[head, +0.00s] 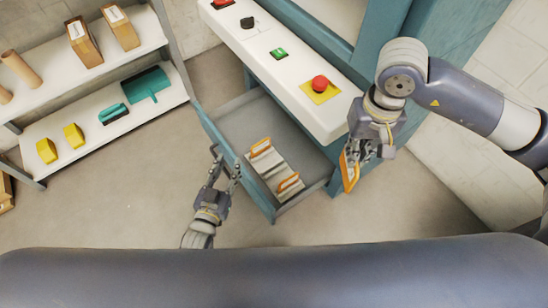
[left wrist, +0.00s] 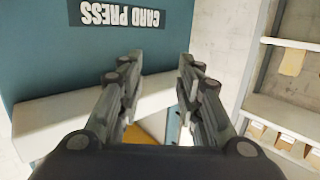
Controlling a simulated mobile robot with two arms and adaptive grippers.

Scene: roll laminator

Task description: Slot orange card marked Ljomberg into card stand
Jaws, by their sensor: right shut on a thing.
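My right gripper (head: 364,153) is shut on a card (head: 349,171) with an orange edge, held out to the right of the open drawer. The card's marking cannot be read. A light grey slotted stand (head: 270,166), which looks like the card stand, lies in the drawer. Orange-edged pieces sit at its upper end (head: 260,148) and lower end (head: 288,182). My left gripper (head: 225,161) is open and empty at the drawer's left front wall. Its parted fingers also show in the left wrist view (left wrist: 160,65).
The drawer (head: 225,143) is pulled out under a white panel (head: 290,78) with a red button (head: 319,83) and a green switch (head: 279,54). Shelves (head: 60,130) with boxes and yellow blocks stand at left. A "CARD PRESS" sign (left wrist: 137,14) appears upside down.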

